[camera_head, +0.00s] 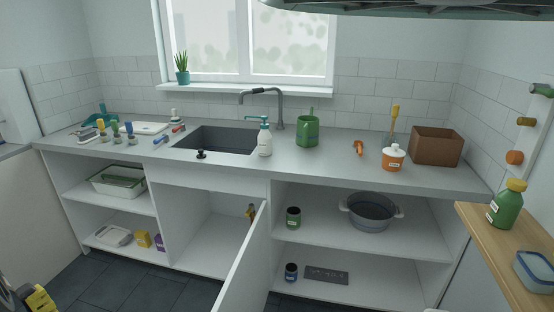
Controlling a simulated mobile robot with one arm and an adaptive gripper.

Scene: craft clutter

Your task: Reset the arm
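A yellow and black part (38,299) with dark grey pieces beside it shows at the bottom left corner, cut off by the picture's edges. It may be the end of my arm, my gripper, but its fingertips cannot be made out. I cannot see whether it is open or shut, or whether it holds anything. It appears in front of the dark floor, apart from the counter.
A grey counter (330,168) holds a sink (214,139), soap bottle (265,142), green canister (307,130), orange-white jar (393,157) and brown box (436,146). A cabinet door (245,262) stands open into the floor space. A wooden surface (500,258) lies at right.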

